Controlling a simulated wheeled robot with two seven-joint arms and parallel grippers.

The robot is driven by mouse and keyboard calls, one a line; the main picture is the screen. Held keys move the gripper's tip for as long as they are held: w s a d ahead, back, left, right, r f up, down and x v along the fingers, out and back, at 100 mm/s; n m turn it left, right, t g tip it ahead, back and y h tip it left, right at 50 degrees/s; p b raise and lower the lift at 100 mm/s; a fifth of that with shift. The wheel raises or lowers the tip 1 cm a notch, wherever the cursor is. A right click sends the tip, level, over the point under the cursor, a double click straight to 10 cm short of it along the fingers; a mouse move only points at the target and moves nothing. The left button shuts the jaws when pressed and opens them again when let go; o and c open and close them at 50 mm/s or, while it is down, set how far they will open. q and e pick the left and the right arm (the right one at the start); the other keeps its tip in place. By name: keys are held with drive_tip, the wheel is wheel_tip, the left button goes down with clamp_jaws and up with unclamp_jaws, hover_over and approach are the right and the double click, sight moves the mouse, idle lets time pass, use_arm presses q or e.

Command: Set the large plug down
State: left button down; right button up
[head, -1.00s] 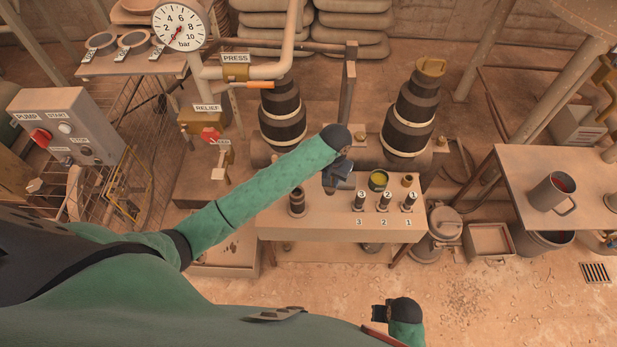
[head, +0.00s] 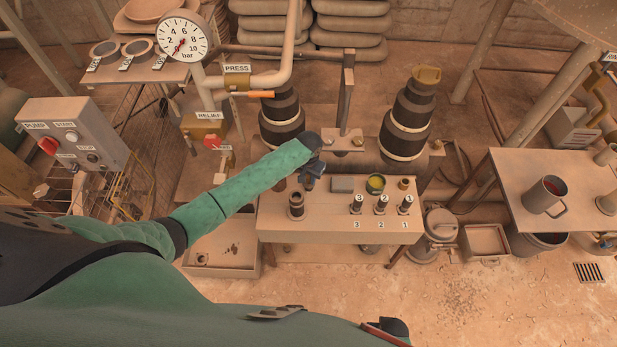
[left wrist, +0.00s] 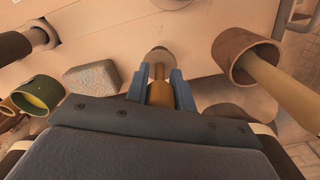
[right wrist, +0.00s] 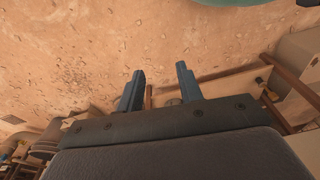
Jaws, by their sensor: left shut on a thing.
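My left gripper (head: 312,180) is over the back left part of the small bench (head: 330,225). In the left wrist view, its fingers (left wrist: 155,90) are shut on a brass-coloured piece, which I take to be the large plug (left wrist: 160,92). A paler round part shows at its far end; I cannot tell whether it touches the bench top. In the head view the gripper mostly hides the plug.
A dark upright socket (head: 297,205) stands left of my left gripper; its brown rim (left wrist: 238,58) shows close by. A grey block (head: 343,184), a green cup (head: 376,184), a brass ring (head: 404,184) and numbered dark pieces (head: 382,204) stand to the right. The front middle is clear.

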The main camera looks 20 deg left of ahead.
use_arm(q)
drive_tip(key=shift+f, duration=0.6)
use_arm(e)
drive_tip(key=shift+d+f, duration=0.1)
drive_tip(key=shift+f, duration=0.35)
use_arm(q)
drive_tip(key=shift+f, duration=0.1)
drive_tip(key=c, duration=1.2)
unclamp_jaws()
